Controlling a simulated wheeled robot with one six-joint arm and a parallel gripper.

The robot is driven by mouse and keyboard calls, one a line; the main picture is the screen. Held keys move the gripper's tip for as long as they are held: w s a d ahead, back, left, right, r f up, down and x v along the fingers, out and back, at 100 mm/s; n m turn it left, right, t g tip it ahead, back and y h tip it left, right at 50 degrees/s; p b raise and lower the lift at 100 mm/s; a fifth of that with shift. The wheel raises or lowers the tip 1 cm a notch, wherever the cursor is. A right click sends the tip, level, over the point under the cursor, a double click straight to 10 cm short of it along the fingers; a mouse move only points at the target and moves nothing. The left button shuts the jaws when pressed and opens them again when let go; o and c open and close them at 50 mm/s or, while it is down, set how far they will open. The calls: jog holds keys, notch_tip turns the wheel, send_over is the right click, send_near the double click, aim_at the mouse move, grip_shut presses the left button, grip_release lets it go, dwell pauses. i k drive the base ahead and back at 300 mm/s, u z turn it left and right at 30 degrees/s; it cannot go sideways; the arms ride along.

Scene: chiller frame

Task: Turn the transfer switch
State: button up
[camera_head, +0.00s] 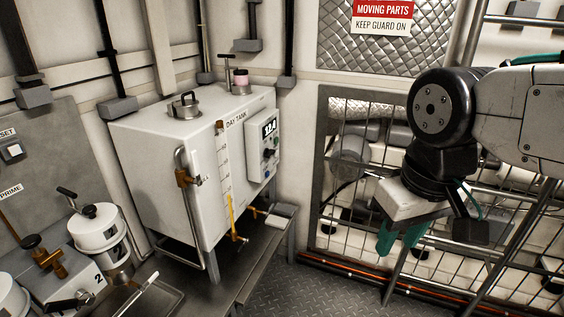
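A white control box (254,150) with a lit display (269,128) is fixed to the right face of the white day tank (160,165). A dark knob (268,153) and small buttons show on its front. No label reading transfer switch is legible, so I cannot tell for sure which control it is. My gripper (400,240) hangs at the right with its green fingers pointing down and a gap between them. It looks open and empty, apart from the control box and to its right, in front of the wire guard.
A wire mesh guard (345,205) covers pipes at the right, under a warning sign (383,17). A metal bench (262,240) carries the tank. White canisters (97,230) with valve handles stand at the lower left. The tread-plate floor (300,290) is clear in the middle.

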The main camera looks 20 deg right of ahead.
aim_at(268, 154)
jog(key=u, duration=0.3)
jog(key=i, duration=0.85)
jog(key=z, duration=0.4)
